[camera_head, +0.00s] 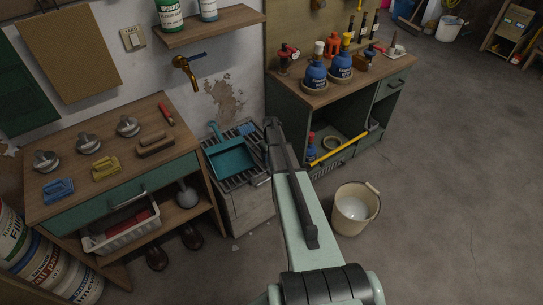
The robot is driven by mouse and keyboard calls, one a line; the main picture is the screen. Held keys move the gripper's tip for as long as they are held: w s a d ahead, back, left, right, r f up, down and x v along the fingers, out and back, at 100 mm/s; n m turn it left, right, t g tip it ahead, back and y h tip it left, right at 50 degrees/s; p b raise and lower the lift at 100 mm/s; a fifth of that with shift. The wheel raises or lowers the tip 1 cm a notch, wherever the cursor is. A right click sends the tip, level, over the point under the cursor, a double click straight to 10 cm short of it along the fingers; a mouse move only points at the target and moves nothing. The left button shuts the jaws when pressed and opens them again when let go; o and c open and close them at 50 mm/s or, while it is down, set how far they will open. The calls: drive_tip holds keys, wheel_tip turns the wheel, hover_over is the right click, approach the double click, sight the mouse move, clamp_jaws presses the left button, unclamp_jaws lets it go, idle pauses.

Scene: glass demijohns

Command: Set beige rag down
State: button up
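I cannot make out a beige rag in this view. My arm reaches up from the bottom middle, pale green and then dark, toward the slatted sink top (213,168). The end of my arm is dark and small near the sink's right edge. I cannot make out its fingertips or whether it holds anything. A teal dustpan (232,160) lies on the slatted top, left of my arm.
A wooden bench (60,205) at left bears metal-topped items and several brushes. The right bench (322,95) holds blue bottles (316,76). A cream bucket (350,228) stands on the floor right of my arm. The floor at right is mostly clear.

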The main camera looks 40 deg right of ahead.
drive_tip(key=o, duration=1)
drive_tip(key=shift+f, duration=0.1)
wheel_tip(320, 180, up, 12)
drive_tip(key=shift+w+r, duration=0.1)
drive_tip(key=shift+w, duration=0.05)
drive_tip(key=shift+g+y, duration=0.3)
drive_tip(key=shift+g, duration=0.4)
drive_tip(key=s+a+f, duration=0.2)
drive_tip(key=a, duration=0.2)
drive_tip(key=s+a+f, duration=0.3)
drive_tip(key=a, duration=0.1)
drive_tip(key=s+a+f, duration=0.3)
drive_tip(key=a, duration=0.1)
drive_tip(key=shift+s+a+f, duration=0.1)
drive_tip(key=shift+f, duration=0.1)
drive_tip(key=s+a+f+g, duration=0.2)
drive_tip(key=s+a+f, duration=0.5)
drive_tip(key=s+a, duration=0.5)
drive_tip(key=s+a+g, duration=0.1)
drive_tip(key=s+a, duration=0.3)
drive_tip(key=s, duration=0.5)
drive_tip(key=s+a+f+g, duration=0.1)
drive_tip(key=s+a, duration=0.3)
drive_tip(key=s, duration=0.5)
drive_tip(key=s+a+f+g, duration=0.1)
drive_tip(key=s+a, duration=0.3)
drive_tip(key=s, duration=0.6)
drive_tip(key=shift+s+a+f, duration=0.1)
drive_tip(key=shift+f, duration=0.1)
